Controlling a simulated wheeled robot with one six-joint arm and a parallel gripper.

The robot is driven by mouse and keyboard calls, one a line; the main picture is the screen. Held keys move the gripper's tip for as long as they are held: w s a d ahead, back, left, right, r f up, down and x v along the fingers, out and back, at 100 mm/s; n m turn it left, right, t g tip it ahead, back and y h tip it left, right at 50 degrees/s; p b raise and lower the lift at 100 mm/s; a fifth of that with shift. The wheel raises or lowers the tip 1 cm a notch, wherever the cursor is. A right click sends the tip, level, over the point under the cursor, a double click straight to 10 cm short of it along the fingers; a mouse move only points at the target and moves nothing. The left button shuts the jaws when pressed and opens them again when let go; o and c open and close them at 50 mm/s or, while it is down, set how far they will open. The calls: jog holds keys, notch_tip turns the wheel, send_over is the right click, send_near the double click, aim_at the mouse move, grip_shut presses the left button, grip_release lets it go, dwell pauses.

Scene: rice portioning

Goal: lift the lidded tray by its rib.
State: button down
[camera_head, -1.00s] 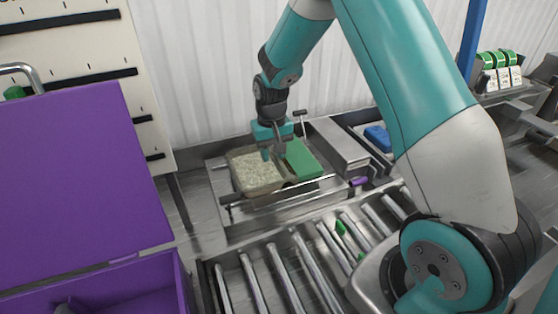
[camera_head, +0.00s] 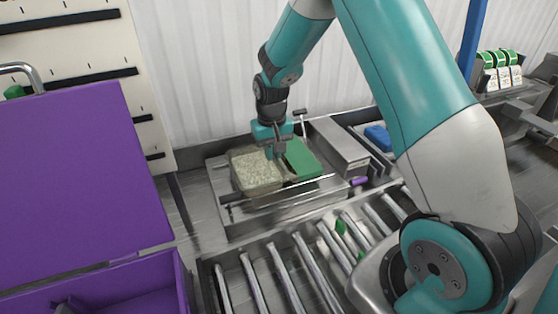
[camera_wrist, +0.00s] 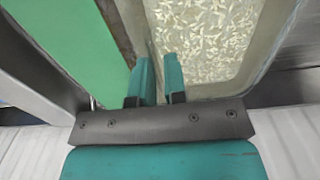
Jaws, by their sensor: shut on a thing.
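The tray (camera_head: 256,194) sits at the middle of the steel station, with pale rice grains in its left part and a flat green part (camera_head: 303,158) on its right. In the wrist view the rice side of the tray (camera_wrist: 262,50) is at the right and the green part (camera_wrist: 65,40) at the left. I cannot make out a clear lid over the rice. My gripper (camera_head: 274,153) points down between the two parts, shut on the tray's rib. Its two fingers (camera_wrist: 160,78) show close together in the wrist view, and they hide most of the rib.
A roller conveyor (camera_head: 300,262) runs in front of the station. A steel box (camera_head: 340,147) stands just right of the tray, with a blue item (camera_head: 378,137) beyond it. A large purple bin (camera_head: 75,180) fills the left. A corrugated wall (camera_head: 210,70) is close behind.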

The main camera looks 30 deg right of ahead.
jog(key=shift+r+p, duration=1.75)
jog(key=shift+r, duration=0.5)
